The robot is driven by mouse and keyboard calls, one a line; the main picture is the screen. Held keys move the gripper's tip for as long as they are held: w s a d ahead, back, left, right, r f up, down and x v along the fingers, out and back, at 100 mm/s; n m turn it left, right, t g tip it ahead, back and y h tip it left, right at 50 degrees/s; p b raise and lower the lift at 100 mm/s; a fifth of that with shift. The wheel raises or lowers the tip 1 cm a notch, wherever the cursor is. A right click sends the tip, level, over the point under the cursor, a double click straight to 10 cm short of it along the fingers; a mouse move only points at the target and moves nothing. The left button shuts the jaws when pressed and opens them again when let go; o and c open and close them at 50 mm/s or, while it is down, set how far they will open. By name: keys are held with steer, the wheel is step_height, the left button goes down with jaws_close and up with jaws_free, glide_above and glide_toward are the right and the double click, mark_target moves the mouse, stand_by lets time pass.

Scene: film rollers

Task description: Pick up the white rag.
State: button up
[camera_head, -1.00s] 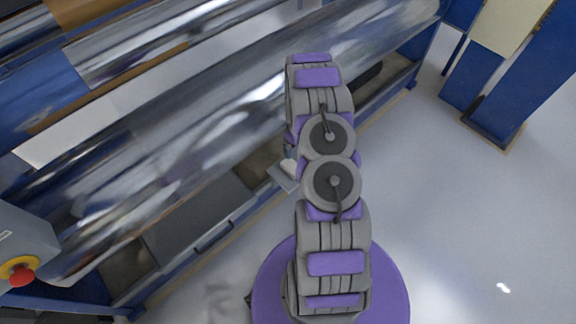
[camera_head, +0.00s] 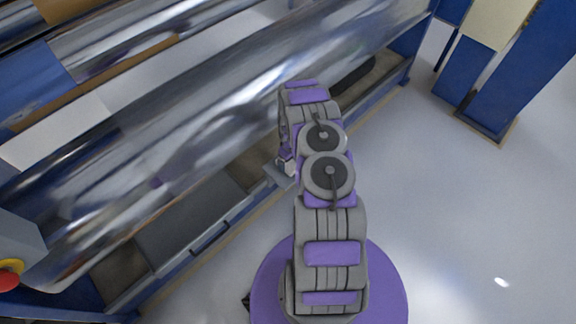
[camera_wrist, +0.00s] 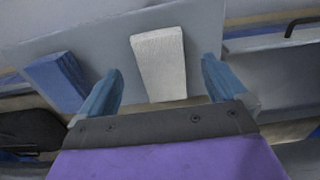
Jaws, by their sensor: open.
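The white rag (camera_wrist: 160,64) shows in the wrist view as a pale, folded, rectangular piece on a grey surface. It lies ahead of my gripper (camera_wrist: 158,88), roughly centred between the two blue fingers. The fingers are spread wide with nothing held between them. I cannot tell how far the rag is from the fingertips. In the head view my arm hides most of the gripper, and I cannot make out the rag there.
Large shiny rollers (camera_head: 215,110) run diagonally above a low grey shelf (camera_head: 195,222) in a blue frame. A blue block (camera_wrist: 57,80) lies left of the rag. A dark handle (camera_wrist: 302,24) is at upper right. Open floor (camera_head: 470,220) lies to the right.

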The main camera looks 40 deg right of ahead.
mark_target(290, 164)
step_height(290, 164, down, 4)
steer(key=shift+w+f+b, duration=0.1)
steer(key=shift+b, duration=0.65)
steer(key=shift+f, duration=0.1)
steer(key=shift+d, duration=0.2)
steer(key=shift+a, duration=0.2)
steer(key=c, duration=1)
steer(key=shift+d, duration=0.1)
steer(key=shift+c, duration=0.2)
